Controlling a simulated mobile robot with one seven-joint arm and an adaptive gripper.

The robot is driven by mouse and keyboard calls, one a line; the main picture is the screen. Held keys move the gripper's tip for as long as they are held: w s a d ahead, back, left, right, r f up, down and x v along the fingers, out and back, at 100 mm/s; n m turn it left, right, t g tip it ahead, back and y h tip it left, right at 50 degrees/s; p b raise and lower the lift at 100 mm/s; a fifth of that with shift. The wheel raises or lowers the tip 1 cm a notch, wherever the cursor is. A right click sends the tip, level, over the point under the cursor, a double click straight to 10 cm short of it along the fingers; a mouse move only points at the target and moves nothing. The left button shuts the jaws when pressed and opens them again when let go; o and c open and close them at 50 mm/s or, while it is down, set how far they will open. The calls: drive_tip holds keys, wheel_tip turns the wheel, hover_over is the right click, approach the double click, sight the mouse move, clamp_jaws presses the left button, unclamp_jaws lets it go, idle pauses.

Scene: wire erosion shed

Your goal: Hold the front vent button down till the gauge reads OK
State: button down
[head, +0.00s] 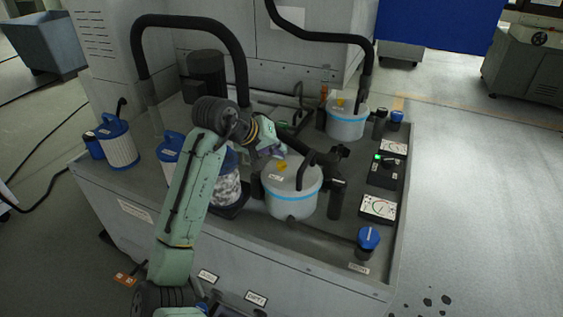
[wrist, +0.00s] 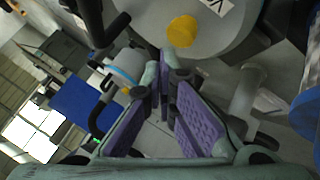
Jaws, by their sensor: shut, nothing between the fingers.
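The front pot (head: 293,200) is a grey-white drum with a blue band. Its lid carries a yellow vent button (head: 281,165) beside a white label. In the wrist view the yellow button (wrist: 182,31) lies beyond the fingertips, apart from them. My gripper (head: 274,152) is shut and empty, just above the far left part of the lid; its purple-padded fingers (wrist: 163,78) meet in the wrist view. The front gauge (head: 378,208) is a white dial panel to the right of the pot. Its reading is too small to tell.
A similar rear pot (head: 346,124) has its own yellow button (head: 340,102) and gauge (head: 393,148). A switch box (head: 384,172) with a green light stands between the gauges. A black handle (head: 304,168) rises near the front button. A blue-topped knob (head: 368,238) stands at the front right corner.

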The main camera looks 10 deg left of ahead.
sight(279, 162)
drive_tip(key=shift+r+p, duration=2.3)
drive_tip(key=shift+r, duration=0.25)
